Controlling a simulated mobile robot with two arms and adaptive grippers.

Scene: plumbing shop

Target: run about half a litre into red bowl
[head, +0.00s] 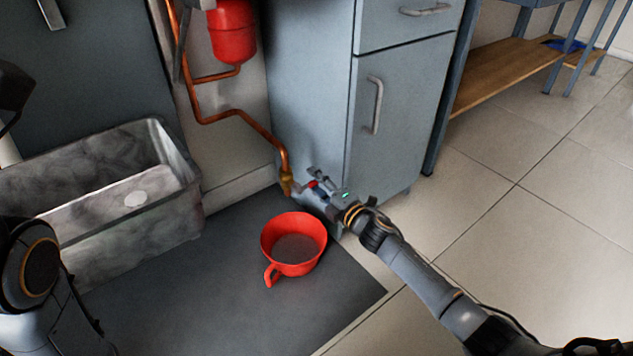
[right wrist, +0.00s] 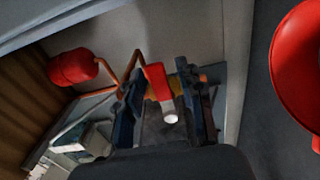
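The red bowl (head: 270,236), with a side handle, stands upright on the dark floor mat; its red side shows at the right edge of the right wrist view (right wrist: 300,75). A greyish disc fills its lower inside; I cannot tell whether this is liquid. The brass tap (head: 286,183) ends the copper pipe behind the bowl. No stream shows. My right gripper (head: 318,184) is at the tap, its fingers open on either side of the red lever (right wrist: 158,82), with gaps visible.
A grey stone-like sink (head: 185,185) stands left of the mat (head: 230,310). A grey cabinet (head: 405,110) stands behind my right gripper. A red tank (head: 232,32) hangs above on the pipework. Tiled floor (head: 560,220) lies clear at the right.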

